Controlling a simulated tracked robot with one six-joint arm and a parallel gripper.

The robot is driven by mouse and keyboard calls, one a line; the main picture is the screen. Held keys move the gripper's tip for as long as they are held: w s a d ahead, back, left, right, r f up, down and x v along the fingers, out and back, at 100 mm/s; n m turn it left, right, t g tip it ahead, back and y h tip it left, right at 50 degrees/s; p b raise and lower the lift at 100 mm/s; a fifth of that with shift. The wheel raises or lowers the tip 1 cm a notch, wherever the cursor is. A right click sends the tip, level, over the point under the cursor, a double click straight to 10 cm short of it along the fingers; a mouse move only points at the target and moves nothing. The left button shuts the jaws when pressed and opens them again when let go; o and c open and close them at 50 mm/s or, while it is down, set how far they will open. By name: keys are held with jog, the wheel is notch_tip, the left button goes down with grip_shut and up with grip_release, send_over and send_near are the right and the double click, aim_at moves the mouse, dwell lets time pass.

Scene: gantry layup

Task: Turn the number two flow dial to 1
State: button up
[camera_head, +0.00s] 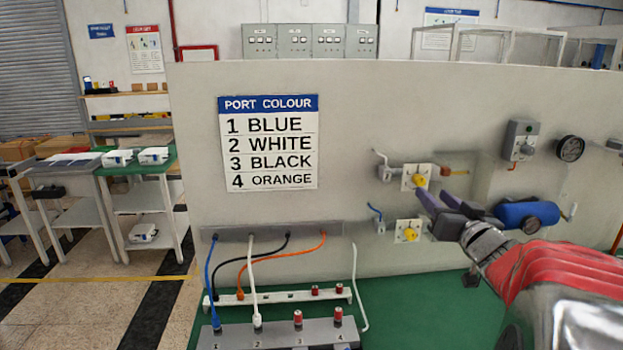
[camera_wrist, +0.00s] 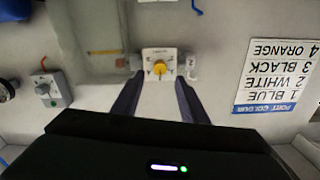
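Two yellow flow dials on white square plates are mounted on the grey panel. The upper dial (camera_head: 418,180) has a white hose at its left, and the lower dial (camera_head: 408,234) has a blue hose. The wrist view is upside down. There the upper dial (camera_wrist: 159,67) lies just beyond my fingertips, and the lower dial (camera_wrist: 158,1) is cut off at the top edge. My gripper (camera_head: 436,199) is open, with nothing between its fingers. In the wrist view my gripper (camera_wrist: 158,86) points at the upper dial. The scale marks are too small to read.
A port colour sign (camera_head: 268,143) pairs 1 with blue, 2 with white, 3 with black and 4 with orange. A blue cylinder (camera_head: 527,214), a grey switch box (camera_head: 521,140) and a gauge (camera_head: 570,148) are right of the dials. Hoses run to a numbered port block (camera_head: 277,338) below.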

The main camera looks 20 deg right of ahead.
aim_at(420, 183)
jog(key=x, duration=0.7)
jog(key=shift+w+d, duration=0.1)
jog(key=shift+w, duration=0.15)
jog(key=shift+c, duration=0.6)
grip_shut()
jog(key=shift+f, duration=0.1)
